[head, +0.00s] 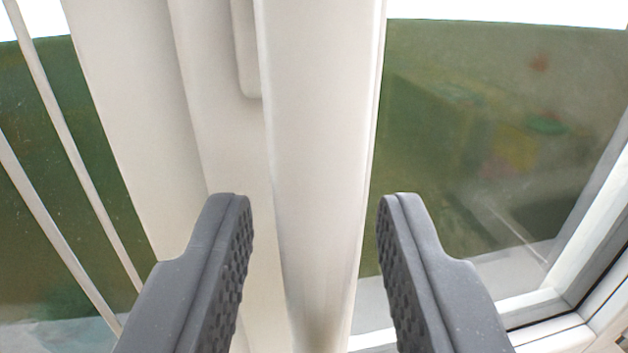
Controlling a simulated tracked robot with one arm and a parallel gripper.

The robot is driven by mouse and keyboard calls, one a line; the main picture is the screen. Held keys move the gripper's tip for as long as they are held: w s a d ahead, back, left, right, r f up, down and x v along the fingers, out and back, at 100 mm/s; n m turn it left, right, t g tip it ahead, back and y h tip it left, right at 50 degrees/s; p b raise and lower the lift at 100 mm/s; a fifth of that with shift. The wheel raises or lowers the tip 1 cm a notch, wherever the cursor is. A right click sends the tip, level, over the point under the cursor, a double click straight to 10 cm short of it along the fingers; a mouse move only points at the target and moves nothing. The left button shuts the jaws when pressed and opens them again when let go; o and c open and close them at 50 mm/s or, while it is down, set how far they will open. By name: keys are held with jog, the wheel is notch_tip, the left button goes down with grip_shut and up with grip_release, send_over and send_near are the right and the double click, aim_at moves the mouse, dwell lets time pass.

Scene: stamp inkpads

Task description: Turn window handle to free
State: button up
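The window handle (320,130) is a white upright bar in the middle of the head view. It runs from the top edge down between my fingers and narrows toward the bottom. My gripper (316,205) is open, with one dark grey ridged finger on each side of the handle. A gap shows between the handle and each fingertip in the picture. I cannot tell how far the handle is in depth from the fingers. The handle's upper end is out of view, so its pivot is not seen.
The white window frame (130,110) stands behind and left of the handle, with a raised rounded plate (246,50) on it. A glass pane (480,130) with blurred green beyond fills the right. White frame edges (590,240) meet at the lower right corner. Thin pale bars (75,150) cross the left side.

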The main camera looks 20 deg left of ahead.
jog(key=shift+w+a, duration=0.15)
jog(key=shift+w, duration=0.15)
